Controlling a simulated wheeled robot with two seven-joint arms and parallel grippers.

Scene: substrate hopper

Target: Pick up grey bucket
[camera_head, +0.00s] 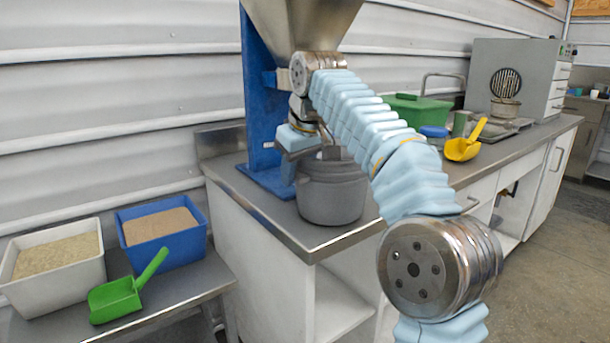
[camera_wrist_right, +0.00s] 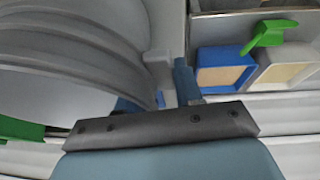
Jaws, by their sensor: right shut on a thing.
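The grey bucket (camera_head: 333,195) is upright at the near corner of the metal counter, in front of the hopper's blue stand. It appears to rest on the counter. My right gripper (camera_head: 312,150) reaches down to the upper left side of the bucket and is shut on it, near the rim. The exact contact is partly hidden by the wrist. In the right wrist view the bucket's ribbed grey wall (camera_wrist_right: 75,60) fills the left side, close to the gripper. My left gripper is not in view.
The hopper (camera_head: 300,22) hangs just above my right wrist. Left on a lower table are a white bin (camera_head: 55,288), a blue bin (camera_head: 165,254) and a green scoop (camera_head: 118,300). A yellow scoop (camera_head: 462,150) and a green container (camera_head: 418,112) lie along the counter (camera_head: 225,187).

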